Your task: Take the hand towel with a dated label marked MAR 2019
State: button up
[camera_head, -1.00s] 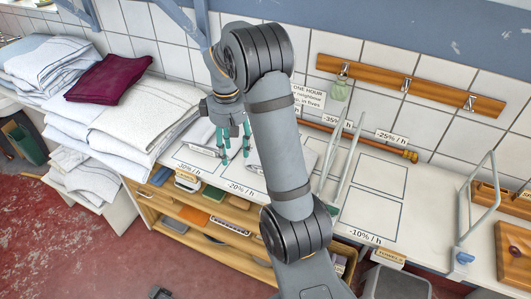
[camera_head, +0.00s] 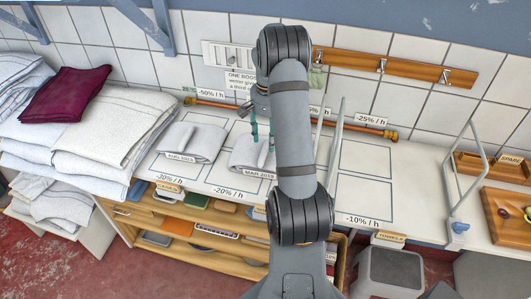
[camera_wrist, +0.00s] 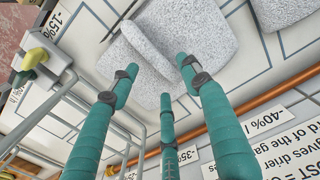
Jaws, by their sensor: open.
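A folded grey-white hand towel (camera_head: 247,152) lies on the white counter, its front label reading MAR 2019 (camera_head: 258,172). A similar towel (camera_head: 192,141) to its left has a label that looks like AUG 2023. My gripper (camera_head: 262,132) is over the right part of the MAR 2019 towel, partly hidden by my arm. In the wrist view, the teal fingers (camera_wrist: 160,78) are spread and empty, with a grey-white towel (camera_wrist: 162,92) beneath and between them. I cannot tell whether the fingertips touch the cloth. No date label is readable in the wrist view.
Stacked white towels with a maroon cloth (camera_head: 66,94) stand at the left. A metal rack (camera_head: 335,135) stands right of my arm, with a copper rod (camera_head: 205,102) along the wall behind. Outlined counter cells (camera_head: 365,158) at the right are empty. Shelves with items sit below.

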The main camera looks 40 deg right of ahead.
aim_at(265, 152)
jog(key=shift+f, duration=1.6)
jog(key=shift+c, duration=1.4)
grip_shut()
jog(key=shift+r, duration=0.1)
